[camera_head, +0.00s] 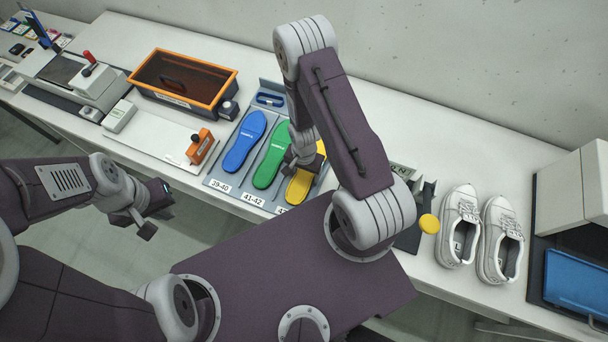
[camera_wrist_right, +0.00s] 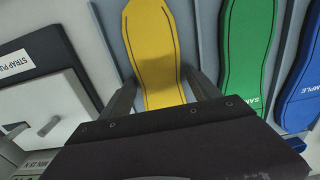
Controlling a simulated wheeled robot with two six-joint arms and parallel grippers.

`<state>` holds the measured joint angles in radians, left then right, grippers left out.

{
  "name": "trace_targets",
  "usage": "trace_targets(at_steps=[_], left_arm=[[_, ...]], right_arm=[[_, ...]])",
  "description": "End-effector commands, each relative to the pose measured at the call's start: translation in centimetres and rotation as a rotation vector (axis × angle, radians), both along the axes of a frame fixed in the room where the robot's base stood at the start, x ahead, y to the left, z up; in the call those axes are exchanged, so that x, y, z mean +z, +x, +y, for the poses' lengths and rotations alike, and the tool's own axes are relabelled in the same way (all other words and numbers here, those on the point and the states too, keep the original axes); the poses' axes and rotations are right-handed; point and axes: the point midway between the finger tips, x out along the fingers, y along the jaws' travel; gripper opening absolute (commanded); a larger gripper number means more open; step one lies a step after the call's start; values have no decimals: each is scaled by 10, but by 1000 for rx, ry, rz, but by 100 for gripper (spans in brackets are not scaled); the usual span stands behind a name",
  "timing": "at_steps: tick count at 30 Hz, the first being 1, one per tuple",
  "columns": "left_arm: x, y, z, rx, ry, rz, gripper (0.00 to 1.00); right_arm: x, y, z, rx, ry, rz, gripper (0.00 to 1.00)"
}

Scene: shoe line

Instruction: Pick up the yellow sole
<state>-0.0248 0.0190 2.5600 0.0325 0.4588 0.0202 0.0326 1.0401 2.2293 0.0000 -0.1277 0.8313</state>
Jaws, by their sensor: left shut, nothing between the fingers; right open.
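The yellow sole (camera_head: 299,187) lies in the rightmost slot of a grey sole tray (camera_head: 217,184), partly hidden by my right arm in the head view. In the right wrist view the yellow sole (camera_wrist_right: 154,50) runs up from between the fingers. My right gripper (camera_wrist_right: 162,92) is open, one finger on each side of the sole's near part. Whether the fingers touch the sole I cannot tell. In the head view my right gripper (camera_head: 303,164) is over the sole. My left gripper (camera_head: 148,215) is shut and empty, in front of the table's edge at the left.
A green sole (camera_head: 270,165) and a blue sole (camera_head: 244,142) lie left of the yellow one. An orange-rimmed bin (camera_head: 215,99) stands behind. A white shoe pair (camera_head: 480,235) is at right. A grey box (camera_wrist_right: 50,120) stands close beside the tray in the wrist view.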

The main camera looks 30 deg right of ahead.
Motion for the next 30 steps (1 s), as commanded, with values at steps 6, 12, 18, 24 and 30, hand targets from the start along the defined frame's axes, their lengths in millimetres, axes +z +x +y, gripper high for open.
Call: trace_targets(at_steps=[6,12,18,24,30], left_arm=[[0,0,0,0,0,0,0],[0,0,0,0,0,0,0],[0,0,0,0,0,0,0],[-2,0,0,0,0,0,0],[-9,0,0,0,0,0,0]], right_arm=[[-2,0,0,0,0,-1,71],[-2,0,0,0,0,0,18],[-1,0,0,0,0,0,8],[5,1,0,0,0,-3,8],[34,2,0,0,-1,-7,8]])
